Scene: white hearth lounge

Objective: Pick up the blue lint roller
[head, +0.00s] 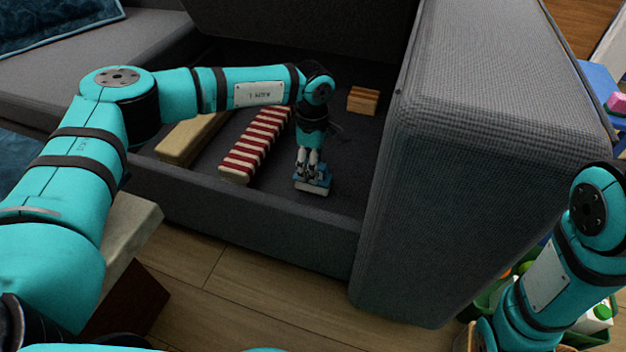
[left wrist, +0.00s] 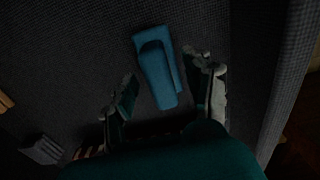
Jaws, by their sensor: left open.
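The blue lint roller (head: 316,185) lies on the dark floor of the sofa's open storage box, near the front wall. In the left wrist view the blue lint roller (left wrist: 157,68) lies between and beyond my spread fingers. My left gripper (head: 308,167) points down over it, open, and hides part of it in the head view. In the left wrist view my left gripper (left wrist: 167,92) shows a finger on each side, with dark gaps to the roller. I cannot tell whether the fingertips reach down beside it. My right arm shows at the lower right, but its gripper is out of view.
A red-and-white striped item (head: 256,145) and a long beige item (head: 190,138) lie left of the gripper. A small wooden block (head: 362,100) lies farther back. The box's front wall (head: 250,218) and the grey sofa arm (head: 480,150) bound the space.

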